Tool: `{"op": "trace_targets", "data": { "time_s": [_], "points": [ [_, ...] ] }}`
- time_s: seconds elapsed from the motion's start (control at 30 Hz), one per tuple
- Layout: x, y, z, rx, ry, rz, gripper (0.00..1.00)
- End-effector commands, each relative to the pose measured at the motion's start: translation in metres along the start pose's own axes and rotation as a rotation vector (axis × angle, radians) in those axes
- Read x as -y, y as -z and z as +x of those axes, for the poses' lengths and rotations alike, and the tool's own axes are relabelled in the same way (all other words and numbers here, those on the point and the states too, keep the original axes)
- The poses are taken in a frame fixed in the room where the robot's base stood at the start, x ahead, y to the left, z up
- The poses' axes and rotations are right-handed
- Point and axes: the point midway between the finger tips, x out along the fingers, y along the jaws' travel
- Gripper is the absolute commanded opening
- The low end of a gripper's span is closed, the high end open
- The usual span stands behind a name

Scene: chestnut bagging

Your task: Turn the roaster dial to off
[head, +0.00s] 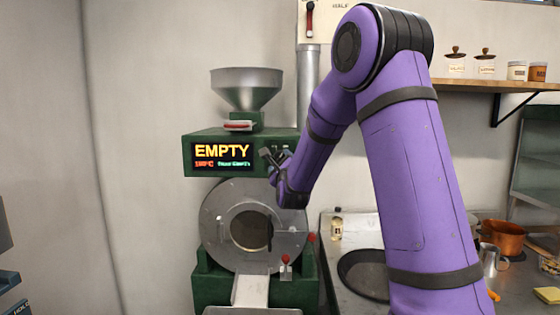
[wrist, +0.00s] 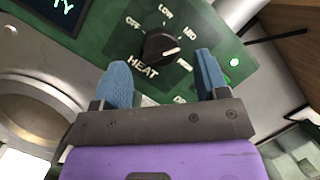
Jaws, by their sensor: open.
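The roaster dial (wrist: 160,48) is a black knob marked HEAT on the green roaster panel. OFF, LOW and MID labels ring it, with another label partly hidden by a finger. Its white mark points right, away from OFF, roughly between MID and the partly hidden label. My gripper (wrist: 162,66) is open, its two blue fingers apart at either side of the knob's lower edge; I cannot tell whether they touch it. In the head view, my gripper (head: 274,160) is at the right of the roaster's front panel, hiding the dial.
The roaster's display (head: 222,156) reads EMPTY. A metal hopper (head: 246,90) tops the roaster, and a round drum door (head: 222,232) and chute (head: 250,291) are below. A counter with a copper pot (head: 502,237) stands right.

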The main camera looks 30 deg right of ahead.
Motion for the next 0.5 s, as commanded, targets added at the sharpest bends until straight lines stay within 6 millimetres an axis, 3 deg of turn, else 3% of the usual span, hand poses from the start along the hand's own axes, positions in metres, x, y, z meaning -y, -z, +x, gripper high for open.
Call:
{"op": "trace_targets", "data": {
  "time_s": [0.2, 0.5],
  "points": [
    [0.0, 0.0, 0.024, -0.001, -0.001, 0.0, 0.68],
    [0.0, 0.0, 0.029, -0.001, -0.001, -0.001, 0.68]
  ]
}}
